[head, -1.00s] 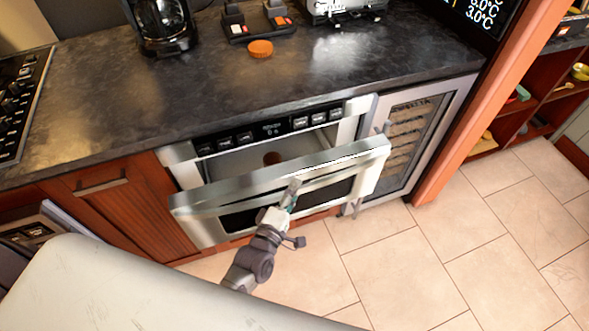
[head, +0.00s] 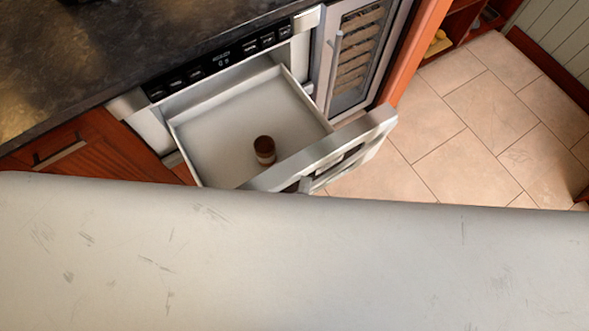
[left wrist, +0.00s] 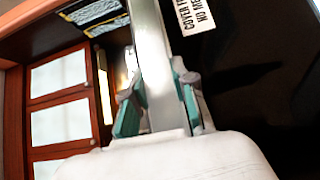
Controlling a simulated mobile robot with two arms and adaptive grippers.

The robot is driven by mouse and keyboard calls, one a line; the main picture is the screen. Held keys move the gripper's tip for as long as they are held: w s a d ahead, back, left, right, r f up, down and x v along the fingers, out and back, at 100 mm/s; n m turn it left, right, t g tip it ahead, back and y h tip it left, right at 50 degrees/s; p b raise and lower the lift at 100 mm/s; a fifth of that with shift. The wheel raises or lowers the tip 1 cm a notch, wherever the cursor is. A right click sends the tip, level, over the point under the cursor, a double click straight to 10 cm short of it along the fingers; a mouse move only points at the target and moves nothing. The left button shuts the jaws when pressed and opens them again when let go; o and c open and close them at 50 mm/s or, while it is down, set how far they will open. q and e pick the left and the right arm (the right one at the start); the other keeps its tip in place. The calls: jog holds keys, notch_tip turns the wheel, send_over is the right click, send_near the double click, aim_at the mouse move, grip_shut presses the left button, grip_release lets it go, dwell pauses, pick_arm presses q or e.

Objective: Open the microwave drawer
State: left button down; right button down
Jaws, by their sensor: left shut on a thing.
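The microwave drawer (head: 210,130) stands well out of its housing in the head view, its pale inside open to view. A small brown-and-white jar (head: 264,150) stands in it near the front. The drawer front (head: 365,130) is partly hidden at its lower left by a pale part of my own body. In the left wrist view my left gripper (left wrist: 158,82) is shut on the drawer's metal handle bar (left wrist: 150,30), one finger on each side. The head view hides this grip. My right gripper is in neither view.
A dark countertop (head: 100,45) lies above the drawer. A glass-fronted cooler (head: 355,50) with a metal handle stands close to the right of the drawer. Tiled floor (head: 450,130) is clear at the right. Wooden cabinets (head: 85,155) are at the left.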

pick_arm(q)
jog(key=shift+s+d+f, duration=0.1)
jog(key=shift+s+d, duration=0.2)
jog(key=shift+s, duration=0.15)
jog(key=c, duration=0.9)
grip_release()
